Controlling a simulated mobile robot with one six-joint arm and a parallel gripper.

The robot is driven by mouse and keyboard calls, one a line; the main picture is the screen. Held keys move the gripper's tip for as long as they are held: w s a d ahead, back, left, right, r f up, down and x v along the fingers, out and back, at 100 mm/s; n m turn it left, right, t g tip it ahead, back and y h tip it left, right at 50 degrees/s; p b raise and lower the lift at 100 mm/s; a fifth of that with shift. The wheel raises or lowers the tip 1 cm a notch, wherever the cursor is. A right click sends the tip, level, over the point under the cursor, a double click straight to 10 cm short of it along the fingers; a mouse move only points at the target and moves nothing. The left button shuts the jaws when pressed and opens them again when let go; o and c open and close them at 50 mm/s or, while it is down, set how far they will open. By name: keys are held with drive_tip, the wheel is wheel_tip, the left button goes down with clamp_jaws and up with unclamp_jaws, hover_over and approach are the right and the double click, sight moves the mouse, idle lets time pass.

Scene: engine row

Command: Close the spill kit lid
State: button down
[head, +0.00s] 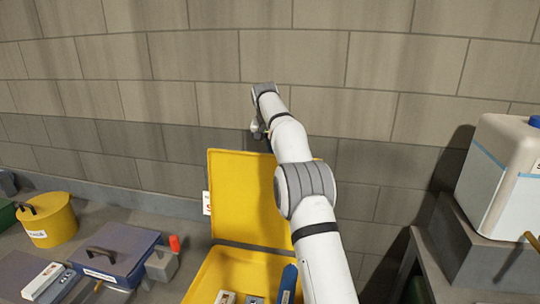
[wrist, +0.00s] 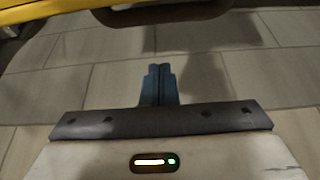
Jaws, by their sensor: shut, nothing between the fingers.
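The spill kit is a yellow box (head: 222,272) with its yellow lid (head: 238,190) standing open, roughly upright, at its back edge. Several small items lie inside, including a blue one (head: 288,282). My arm crosses in front of the lid's right side, and my gripper (head: 260,134) is near the lid's top edge, by the wall. In the wrist view my gripper's fingers (wrist: 158,72) are together and empty. A yellow edge (wrist: 60,14), likely the lid, and a dark curved bar (wrist: 165,14) cross the top of that view, apart from the fingertips.
A blue case (head: 118,250), a red-capped grey item (head: 162,262) and a yellow tub (head: 48,222) stand left of the kit. A white tank (head: 500,180) stands on the right. A block wall (head: 190,110) is close behind.

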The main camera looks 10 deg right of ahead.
drive_tip(key=shift+s+a+f+b, duration=0.1)
drive_tip(key=shift+s+a+f, duration=0.15)
drive_tip(key=shift+s, duration=0.3)
drive_tip(key=shift+s+a+f+b, duration=0.2)
drive_tip(key=shift+s+f, duration=0.1)
drive_tip(key=shift+s, duration=0.2)
drive_tip(key=shift+s+a+f+b, duration=0.1)
drive_tip(key=shift+s+a+f, duration=0.15)
drive_tip(key=shift+s, duration=0.3)
